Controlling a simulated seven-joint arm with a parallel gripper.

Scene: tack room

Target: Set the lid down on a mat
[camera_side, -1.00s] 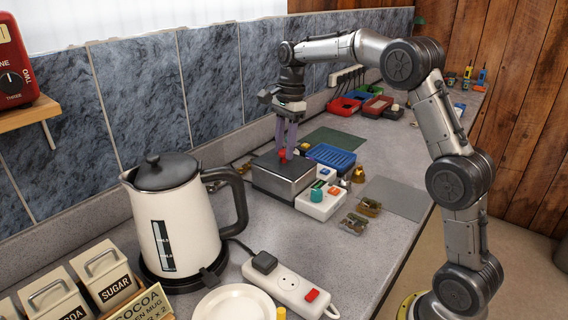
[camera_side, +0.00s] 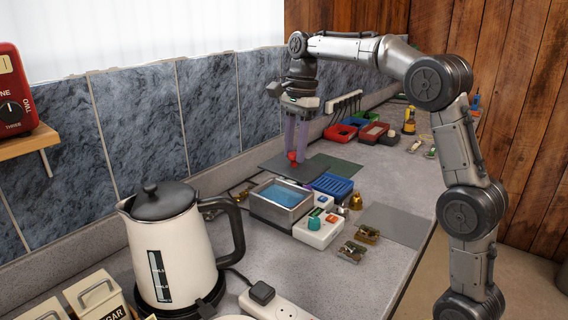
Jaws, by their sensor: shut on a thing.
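The lid (camera_side: 273,167) is a flat dark grey plate with a red knob. My gripper (camera_side: 297,158) is shut on the knob from above, its purple fingers pointing down. The lid is just behind the open metal tank (camera_side: 298,208), which has blue liquid inside. A dark green mat (camera_side: 342,171) lies on the worktop just right of the lid, partly behind it. A grey mat (camera_side: 397,223) lies bare at the right near the counter edge. I cannot tell the gap under the lid.
A blue ribbed tray (camera_side: 333,186) and a white control box (camera_side: 317,231) stand right of the tank, with small brass parts nearby. A kettle (camera_side: 172,250) stands front left. Red, green and other trays (camera_side: 341,133) are at the back. A tiled wall closes the left.

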